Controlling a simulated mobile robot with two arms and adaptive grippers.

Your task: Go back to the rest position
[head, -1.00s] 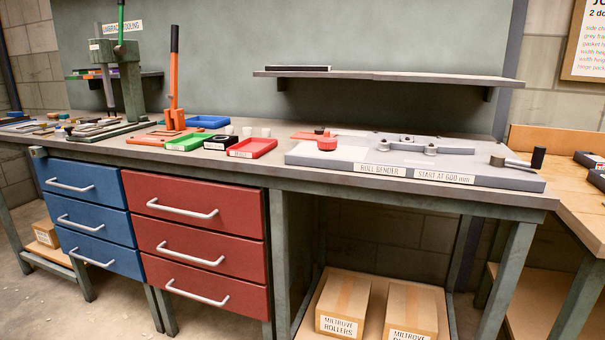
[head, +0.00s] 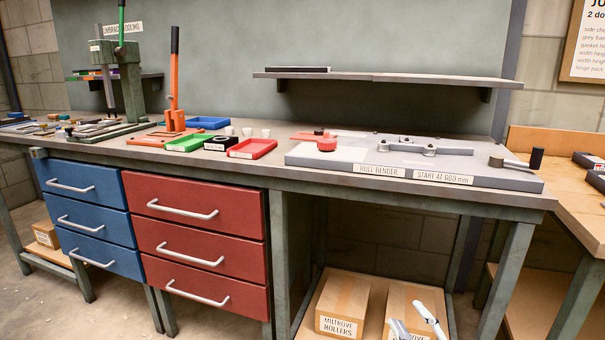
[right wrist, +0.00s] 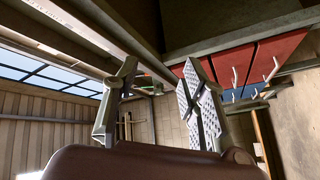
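My right gripper (head: 407,314) shows at the bottom edge of the head view, low in front of the bench and overlapping a cardboard box on the lower shelf. In the right wrist view its two fingers (right wrist: 158,68) stand apart with nothing between them, so it is open and empty. My left gripper is not in view. The green fly press (head: 131,85) stands upright at the left end of the bench (head: 400,192), far from the right gripper.
Blue drawers (head: 90,222) and red drawers (head: 205,248) hang under the bench, all shut. The grey roll bender (head: 470,172) and a red tray (head: 252,148) lie on top. Cardboard boxes (head: 342,303) stand on the lower shelf. A wooden bench (head: 570,190) is at the right.

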